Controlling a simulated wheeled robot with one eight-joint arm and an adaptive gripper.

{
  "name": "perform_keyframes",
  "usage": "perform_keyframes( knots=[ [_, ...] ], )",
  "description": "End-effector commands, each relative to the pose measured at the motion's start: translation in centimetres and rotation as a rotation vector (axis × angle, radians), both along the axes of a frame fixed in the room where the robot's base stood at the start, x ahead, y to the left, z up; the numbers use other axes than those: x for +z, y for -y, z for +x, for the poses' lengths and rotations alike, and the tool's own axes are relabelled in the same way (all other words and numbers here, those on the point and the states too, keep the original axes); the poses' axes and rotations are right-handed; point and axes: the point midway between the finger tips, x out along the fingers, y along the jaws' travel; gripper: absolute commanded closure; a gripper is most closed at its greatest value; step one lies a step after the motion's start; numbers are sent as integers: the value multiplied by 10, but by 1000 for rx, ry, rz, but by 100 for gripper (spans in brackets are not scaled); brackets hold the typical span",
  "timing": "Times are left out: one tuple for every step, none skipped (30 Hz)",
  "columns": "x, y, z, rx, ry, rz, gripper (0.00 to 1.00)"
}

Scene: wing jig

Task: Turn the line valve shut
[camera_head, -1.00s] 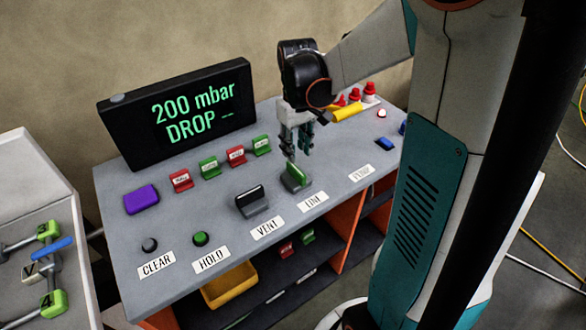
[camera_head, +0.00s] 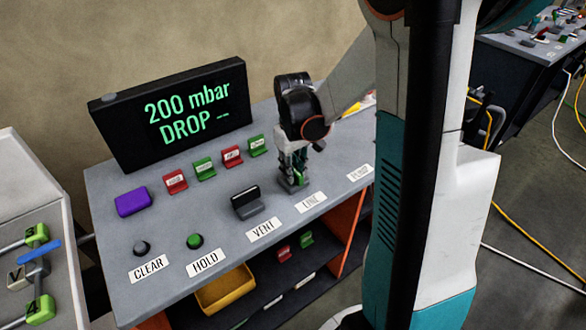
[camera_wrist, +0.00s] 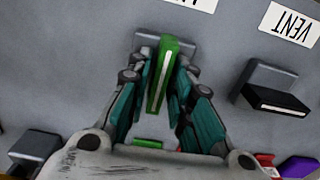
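The line valve's green lever (camera_wrist: 163,72) stands up from its grey base (camera_wrist: 147,41), behind the LINE label (camera_head: 310,201). My gripper (camera_head: 293,174) is down at this valve from above, and its fingers hide most of the lever in the head view. In the wrist view my gripper (camera_wrist: 167,85) has one teal finger on each side of the lever. The fingers are very close to it; whether they press on it cannot be told. The display (camera_head: 180,115) reads "200 mbar DROP --".
The black VENT lever (camera_head: 247,200) stands just left of the line valve. A row of small red and green tagged blocks (camera_head: 205,168) stands behind. A purple block (camera_head: 133,201) and the HOLD button (camera_head: 194,241) are farther left.

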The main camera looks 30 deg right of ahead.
Motion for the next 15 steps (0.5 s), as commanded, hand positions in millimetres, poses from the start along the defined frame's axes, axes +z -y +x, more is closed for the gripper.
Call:
perform_keyframes(
  knots=[
    [0, 0, 0, 0, 0, 0, 99],
    [0, 0, 0, 0, 0, 0, 100],
    [0, 0, 0, 0, 0, 0, 100],
    [0, 0, 0, 0, 0, 0, 100],
    [0, 0, 0, 0, 0, 0, 100],
    [0, 0, 0, 0, 0, 0, 100],
    [0, 0, 0, 0, 0, 0, 100],
    [0, 0, 0, -1, 0, 0, 100],
    [0, 0, 0, -3, 0, 0, 100],
    [0, 0, 0, -6, 0, 0, 100],
    [0, 0, 0, -10, 0, 0, 100],
    [0, 0, 0, -17, 0, 0, 100],
    [0, 0, 0, -24, 0, 0, 100],
    [0, 0, 0, -32, 0, 0, 100],
    [0, 0, 0, -46, 0, 0, 100]
  ],
)
